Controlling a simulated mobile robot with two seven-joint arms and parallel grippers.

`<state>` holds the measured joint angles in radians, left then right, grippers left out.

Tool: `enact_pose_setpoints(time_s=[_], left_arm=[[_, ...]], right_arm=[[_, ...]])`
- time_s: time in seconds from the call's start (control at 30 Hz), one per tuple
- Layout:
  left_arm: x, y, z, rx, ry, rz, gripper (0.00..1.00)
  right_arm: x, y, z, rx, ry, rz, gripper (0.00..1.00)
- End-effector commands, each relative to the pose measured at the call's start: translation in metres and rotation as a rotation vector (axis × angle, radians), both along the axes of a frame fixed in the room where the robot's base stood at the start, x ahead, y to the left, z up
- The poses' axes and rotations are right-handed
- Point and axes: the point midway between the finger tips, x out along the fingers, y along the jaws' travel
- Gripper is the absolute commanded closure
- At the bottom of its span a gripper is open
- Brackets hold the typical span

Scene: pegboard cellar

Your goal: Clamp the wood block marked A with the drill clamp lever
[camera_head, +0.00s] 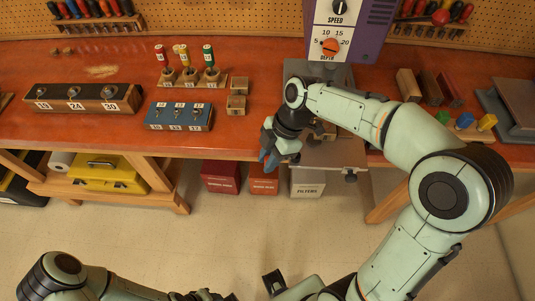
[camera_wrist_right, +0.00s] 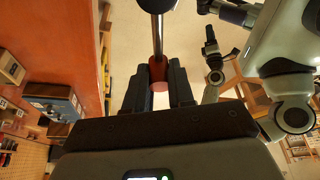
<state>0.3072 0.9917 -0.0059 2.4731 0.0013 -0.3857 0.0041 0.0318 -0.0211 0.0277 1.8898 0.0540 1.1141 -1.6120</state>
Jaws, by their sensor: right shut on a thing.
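The purple drill press (camera_head: 345,25) stands at the back, with its grey metal table (camera_head: 340,155) at the front bench edge. My right gripper (camera_head: 268,152) is at the left front of this table. In the right wrist view, my right gripper (camera_wrist_right: 158,88) is shut on the red knob (camera_wrist_right: 158,70) of the clamp lever, and the lever's metal rod (camera_wrist_right: 157,35) runs away from the fingers. My right arm hides much of the drill table, and I cannot make out the block marked A there. My left gripper (camera_head: 272,282) seems to show low in the head view; its fingers are unclear.
Coloured blocks (camera_head: 464,120) lie right. Red bins (camera_head: 221,177) and a filters box (camera_head: 307,184) stand below the bench.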

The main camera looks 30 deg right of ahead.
Motion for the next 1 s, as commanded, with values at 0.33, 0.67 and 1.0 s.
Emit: enact_pose_setpoints(time_s=[0.33, 0.67, 1.0], left_arm=[[-0.007, 0.000, -0.014, 0.000, 0.008, 0.000, 0.57], [-0.009, 0.000, -0.019, 0.000, 0.010, 0.000, 0.57], [-0.009, 0.000, -0.020, 0.000, 0.010, 0.000, 0.57]], right_arm=[[-0.024, 0.001, -0.001, -0.001, -0.001, 0.330, 1.00], [-0.042, -0.004, 0.000, 0.000, -0.002, 0.587, 1.00], [-0.051, -0.008, 0.000, 0.001, -0.001, 0.725, 1.00]])
